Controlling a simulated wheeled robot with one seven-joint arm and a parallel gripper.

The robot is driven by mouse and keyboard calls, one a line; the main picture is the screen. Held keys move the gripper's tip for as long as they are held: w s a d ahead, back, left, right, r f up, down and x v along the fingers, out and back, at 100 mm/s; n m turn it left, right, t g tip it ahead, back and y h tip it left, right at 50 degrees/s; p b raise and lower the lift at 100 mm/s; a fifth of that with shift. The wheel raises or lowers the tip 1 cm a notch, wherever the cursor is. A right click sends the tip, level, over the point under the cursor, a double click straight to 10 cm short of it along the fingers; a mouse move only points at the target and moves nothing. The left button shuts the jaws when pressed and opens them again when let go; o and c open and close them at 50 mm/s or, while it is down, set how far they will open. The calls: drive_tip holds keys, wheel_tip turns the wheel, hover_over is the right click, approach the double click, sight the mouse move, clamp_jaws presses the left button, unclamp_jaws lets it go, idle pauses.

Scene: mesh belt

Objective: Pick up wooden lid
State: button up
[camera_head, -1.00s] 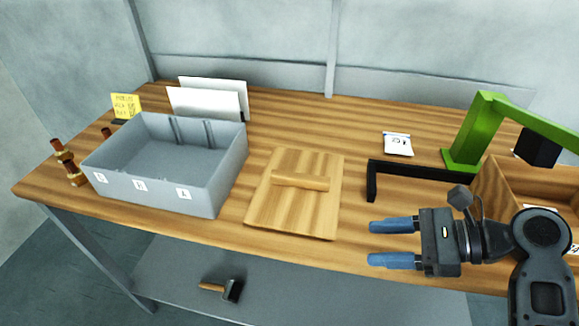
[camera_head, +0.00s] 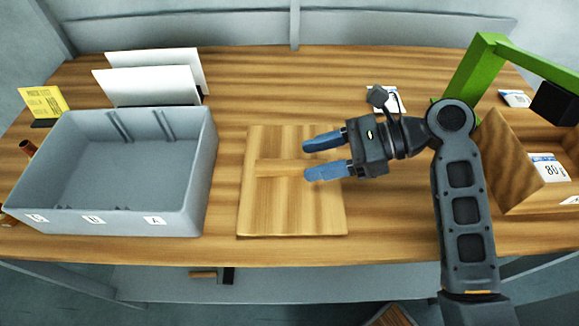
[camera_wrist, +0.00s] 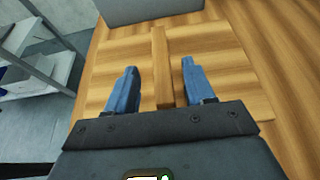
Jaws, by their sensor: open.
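The wooden lid (camera_head: 290,205) lies flat on the wooden table, a square board with a raised bar handle (camera_head: 277,168) across its middle. In the wrist view the lid (camera_wrist: 215,65) fills the middle, and its handle (camera_wrist: 161,65) runs away from me between the fingers. My gripper (camera_head: 304,160) is open, with blue fingers pointing left over the right part of the lid. In the wrist view my gripper (camera_wrist: 157,72) has one finger on each side of the handle's line, with gaps. I cannot tell its exact height above the handle.
A grey bin (camera_head: 180,212) with labels stands just left of the lid. White panels (camera_head: 150,85) stand behind it. A green stand (camera_head: 470,75) and a wooden box (camera_head: 505,165) are at the right. A small labelled packet (camera_head: 386,98) lies behind my gripper.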

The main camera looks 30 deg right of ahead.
sight(295, 163)
drive_tip(key=shift+x, duration=1.9)
drive_tip(key=shift+c, duration=0.4)
clamp_jaws()
